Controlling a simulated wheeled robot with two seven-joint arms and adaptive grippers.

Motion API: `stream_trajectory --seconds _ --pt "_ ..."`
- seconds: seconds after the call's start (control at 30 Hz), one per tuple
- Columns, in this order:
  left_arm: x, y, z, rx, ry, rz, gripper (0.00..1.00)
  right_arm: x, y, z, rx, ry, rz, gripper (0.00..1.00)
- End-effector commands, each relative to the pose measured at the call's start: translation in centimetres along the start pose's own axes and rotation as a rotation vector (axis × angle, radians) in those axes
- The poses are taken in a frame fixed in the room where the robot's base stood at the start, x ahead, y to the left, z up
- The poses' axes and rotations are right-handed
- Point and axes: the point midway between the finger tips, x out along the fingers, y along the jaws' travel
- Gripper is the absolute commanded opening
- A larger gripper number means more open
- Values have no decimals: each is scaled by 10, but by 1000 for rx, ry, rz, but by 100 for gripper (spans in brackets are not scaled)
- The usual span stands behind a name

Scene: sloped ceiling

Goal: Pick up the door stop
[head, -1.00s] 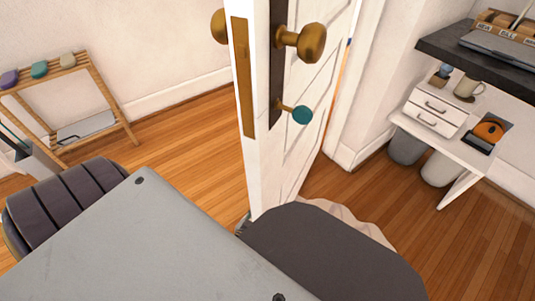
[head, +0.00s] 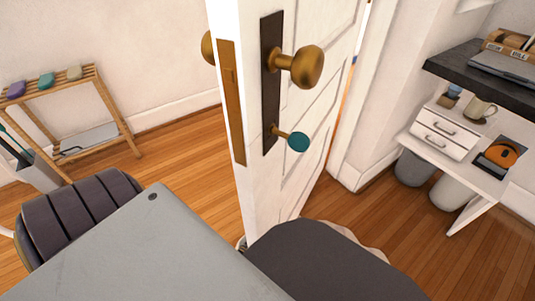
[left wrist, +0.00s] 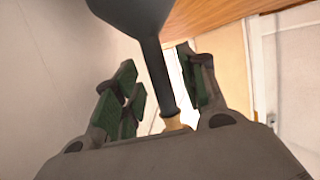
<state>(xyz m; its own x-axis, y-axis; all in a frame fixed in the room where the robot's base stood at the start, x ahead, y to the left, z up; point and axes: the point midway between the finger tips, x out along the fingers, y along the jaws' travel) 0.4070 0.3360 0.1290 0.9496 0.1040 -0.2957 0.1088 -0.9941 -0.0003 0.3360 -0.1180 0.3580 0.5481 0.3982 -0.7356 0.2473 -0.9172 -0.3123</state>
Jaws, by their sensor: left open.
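I cannot tell for sure which thing is the door stop. Small purple (head: 16,89), teal (head: 46,80) and beige (head: 74,73) blocks sit apart on top of a slatted wooden rack (head: 115,108) at the far left of the head view. A short brass stem with a round teal end (head: 298,142) sticks out of the white door. In the left wrist view my left gripper (left wrist: 158,62) is open, with green pads. A dark funnel-shaped thing (left wrist: 160,60) with a tan end shows between its fingers; I cannot tell whether it touches them. Neither gripper shows in the head view.
The open white door (head: 320,100) with a brass knob (head: 307,67) stands upright ahead. At right are a dark shelf (head: 485,85), a white desk (head: 455,160) with drawers, and bins (head: 415,170) below. Wooden floor (head: 165,165) is clear between rack and door.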

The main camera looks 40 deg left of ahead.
Motion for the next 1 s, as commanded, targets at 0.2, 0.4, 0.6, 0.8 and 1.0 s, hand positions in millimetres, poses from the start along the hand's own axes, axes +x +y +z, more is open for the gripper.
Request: stream_trajectory --seconds 0.2,0.4,0.6,0.8,1.0 --pt "0 0 4 0 -1 -1 41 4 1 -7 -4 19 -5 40" --pt "0 0 4 0 -1 -2 41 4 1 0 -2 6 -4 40" --pt "0 0 4 0 -1 -2 41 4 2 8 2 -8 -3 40" --pt "0 0 4 0 -1 -2 22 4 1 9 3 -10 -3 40" --pt "0 0 4 0 0 -2 0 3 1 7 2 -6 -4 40"
